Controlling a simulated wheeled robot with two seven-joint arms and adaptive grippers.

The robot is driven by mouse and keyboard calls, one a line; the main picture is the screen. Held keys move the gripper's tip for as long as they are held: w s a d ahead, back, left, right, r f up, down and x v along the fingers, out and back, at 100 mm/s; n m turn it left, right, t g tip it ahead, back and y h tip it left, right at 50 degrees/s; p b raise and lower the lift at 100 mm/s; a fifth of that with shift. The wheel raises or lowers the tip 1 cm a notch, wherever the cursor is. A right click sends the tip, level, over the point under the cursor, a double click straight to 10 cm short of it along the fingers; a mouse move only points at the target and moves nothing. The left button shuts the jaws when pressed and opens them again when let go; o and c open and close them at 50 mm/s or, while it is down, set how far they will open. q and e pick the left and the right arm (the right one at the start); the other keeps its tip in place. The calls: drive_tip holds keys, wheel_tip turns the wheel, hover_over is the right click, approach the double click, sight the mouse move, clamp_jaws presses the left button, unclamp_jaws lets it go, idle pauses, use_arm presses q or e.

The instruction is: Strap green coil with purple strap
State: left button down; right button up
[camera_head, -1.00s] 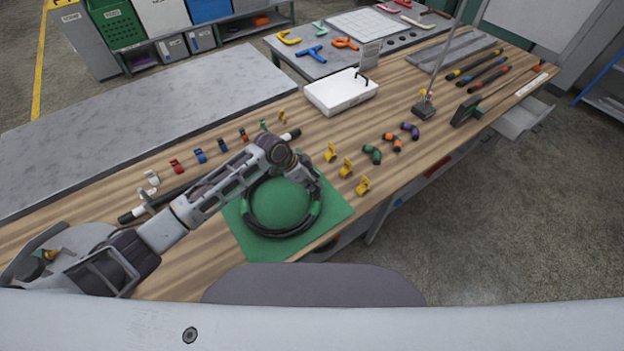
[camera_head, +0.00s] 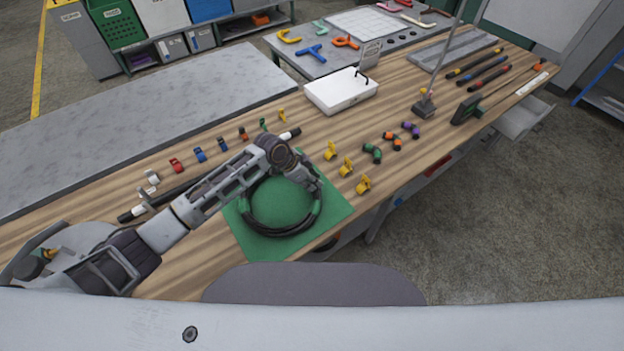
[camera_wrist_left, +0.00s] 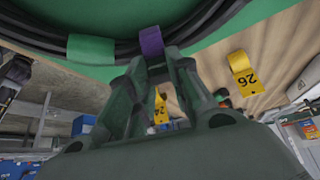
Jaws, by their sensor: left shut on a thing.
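The coil (camera_head: 268,233) is a black hose ring with green bands, lying on a green mat (camera_head: 325,232) near the table's front edge. In the left wrist view the hose (camera_wrist_left: 35,32) curves across the top, with a green band (camera_wrist_left: 90,50) around it. My left gripper (camera_head: 313,185) reaches down at the coil's right side. It is shut on the purple strap (camera_wrist_left: 151,42), which shows between its fingertips (camera_wrist_left: 153,60) against the hose. Whether the strap goes all the way around the hose is hidden. My right gripper is not in view.
Yellow tags (camera_head: 346,167) stand right of the mat. Short coloured hose pieces (camera_head: 392,142) lie beyond them.

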use_arm(q)
drive_tip(key=shift+f, duration=0.3)
idle(0.4)
drive_tip(key=c, duration=1.2)
unclamp_jaws()
drive_tip(key=v, duration=1.2)
drive_tip(key=shift+s, duration=0.1)
